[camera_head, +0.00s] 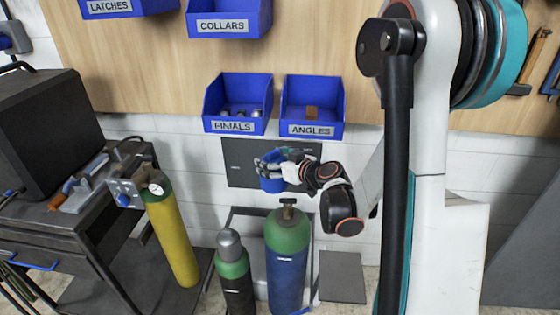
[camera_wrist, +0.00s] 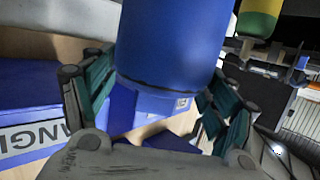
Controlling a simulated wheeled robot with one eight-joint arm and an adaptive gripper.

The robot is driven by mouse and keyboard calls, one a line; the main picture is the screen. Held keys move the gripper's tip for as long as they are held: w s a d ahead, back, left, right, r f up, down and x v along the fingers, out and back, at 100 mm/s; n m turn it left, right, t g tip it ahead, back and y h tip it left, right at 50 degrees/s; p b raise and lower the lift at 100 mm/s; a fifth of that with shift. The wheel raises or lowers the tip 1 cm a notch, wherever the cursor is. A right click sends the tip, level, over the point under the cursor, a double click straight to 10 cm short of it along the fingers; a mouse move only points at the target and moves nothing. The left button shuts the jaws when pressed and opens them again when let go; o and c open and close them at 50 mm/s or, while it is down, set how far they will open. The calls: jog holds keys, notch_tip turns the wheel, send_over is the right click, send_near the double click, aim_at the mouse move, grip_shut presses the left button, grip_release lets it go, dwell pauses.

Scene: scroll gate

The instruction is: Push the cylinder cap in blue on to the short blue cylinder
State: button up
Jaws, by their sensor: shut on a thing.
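The blue cylinder cap (camera_head: 272,184) is in my gripper (camera_head: 270,168), held in the air in the head view. In the wrist view the blue cap (camera_wrist: 175,45) fills the space between the fingers of my gripper (camera_wrist: 158,82), which are shut on it. The short blue cylinder (camera_head: 286,275) stands upright below, with a green shoulder and a bare dark valve on top. The cap is above and slightly left of that valve in the picture, apart from it. The cylinder's lower end is cut off by the frame.
A dark cylinder (camera_head: 233,275) with a green shoulder and grey cap stands just left. A tall yellow cylinder (camera_head: 172,240) leans further left by a dark cart (camera_head: 90,225). Blue bins labelled FINIALS (camera_head: 236,103) and ANGLES (camera_head: 312,103) hang on the wall above my gripper.

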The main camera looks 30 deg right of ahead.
jog(key=b, duration=0.1)
send_over(289, 199)
notch_tip(289, 199, down, 7)
jog(key=b, duration=0.4)
jog(key=shift+w+f, duration=0.15)
jog(key=shift+f, duration=0.05)
jog(key=shift+b, duration=0.45)
dwell(0.8)
jog(key=shift+f+b, duration=1.15)
jog(key=shift+f, duration=0.15)
jog(key=shift+f, duration=0.4)
jog(key=shift+f, duration=0.35)
jog(key=shift+f, duration=2.55)
jog(key=shift+r, duration=0.2)
dwell(0.6)
